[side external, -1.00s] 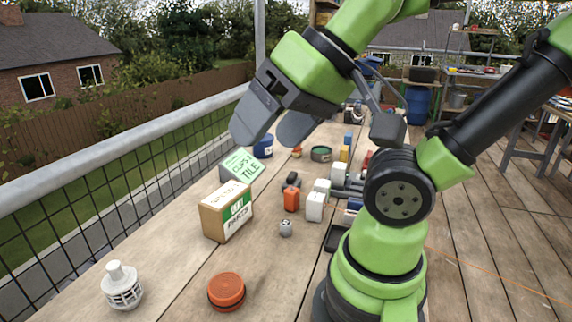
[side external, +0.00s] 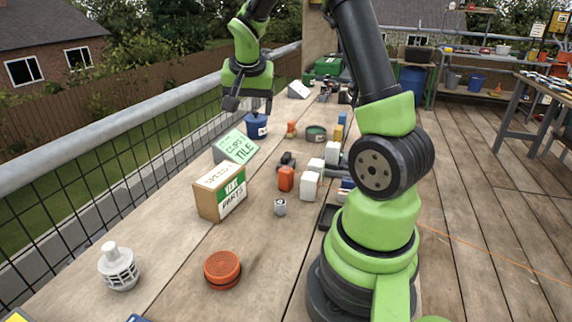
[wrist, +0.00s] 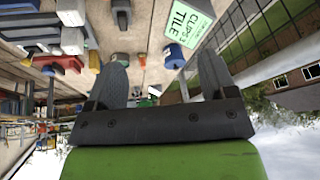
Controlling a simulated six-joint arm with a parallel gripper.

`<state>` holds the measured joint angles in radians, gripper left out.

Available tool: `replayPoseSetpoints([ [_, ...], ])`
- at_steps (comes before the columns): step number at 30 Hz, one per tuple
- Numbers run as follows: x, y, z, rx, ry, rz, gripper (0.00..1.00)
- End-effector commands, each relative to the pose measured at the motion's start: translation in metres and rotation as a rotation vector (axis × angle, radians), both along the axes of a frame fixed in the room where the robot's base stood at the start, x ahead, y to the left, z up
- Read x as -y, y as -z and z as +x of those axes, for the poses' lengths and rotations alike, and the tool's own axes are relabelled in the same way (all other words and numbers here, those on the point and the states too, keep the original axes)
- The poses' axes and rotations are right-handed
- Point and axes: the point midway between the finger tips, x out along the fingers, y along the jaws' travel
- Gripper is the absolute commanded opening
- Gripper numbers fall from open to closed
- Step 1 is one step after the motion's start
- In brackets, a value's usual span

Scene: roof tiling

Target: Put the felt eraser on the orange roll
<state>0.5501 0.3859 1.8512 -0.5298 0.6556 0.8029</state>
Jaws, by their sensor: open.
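The orange roll (side external: 222,270) is a low round disc lying flat on the near part of the table in the side external view. I cannot pick out the felt eraser with certainty among the small items. A dark item (side external: 287,160) lies behind the orange block, but its kind is unclear. My gripper (side external: 250,106) is open and empty, above the far left part of the table near the blue tub (side external: 256,125), far from the orange roll. In the wrist view its spread fingers (wrist: 162,72) have the blue tub (wrist: 173,56) between them.
A parts carton (side external: 220,192) and a green-and-white clips box (side external: 236,149) stand along the left. A white vent cap (side external: 118,266) is at front left. Several small blocks crowd the middle. A railing (side external: 130,122) borders the left. Bare wood surrounds the orange roll.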

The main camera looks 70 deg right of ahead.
Motion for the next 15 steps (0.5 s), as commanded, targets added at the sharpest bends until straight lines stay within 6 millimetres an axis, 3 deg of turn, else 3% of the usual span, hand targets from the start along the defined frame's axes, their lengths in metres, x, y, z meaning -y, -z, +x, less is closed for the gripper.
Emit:
replayPoseSetpoints([
  [1,0.024,0.023,-0.001,-0.027,0.065,0.003,0.78],
  [3,0.051,0.048,-0.005,-0.045,0.143,-0.001,0.78],
  [6,0.081,0.082,-0.013,-0.065,0.232,-0.004,0.78],
  [9,0.100,0.107,-0.022,-0.077,0.292,-0.003,0.78],
  [15,0.115,0.133,-0.031,-0.085,0.338,-0.001,0.78],
])
